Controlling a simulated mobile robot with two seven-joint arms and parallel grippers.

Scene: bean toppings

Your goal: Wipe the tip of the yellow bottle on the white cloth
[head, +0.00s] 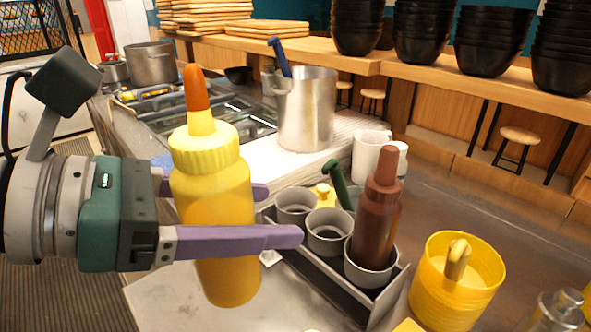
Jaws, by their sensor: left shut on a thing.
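The yellow bottle (228,275) is a squeeze bottle with an orange tip. My left gripper (280,213) has purple fingers and is shut around the bottle's body. It holds the bottle nearly upright, tip up, over the near left part of the counter. A flat white area (250,158) lies behind the bottle and beside the steel pot; I cannot tell whether it is the white cloth. The bottle hides part of that area, and its tip stands apart from it. My right gripper is not in view.
A grey holder (327,278) with cups carries a brown sauce bottle (377,215) just right of my gripper. A yellow container (455,290) stands further right. The steel pot (307,115) and white mugs (367,158) stand behind. Bare counter (175,300) shows at the front.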

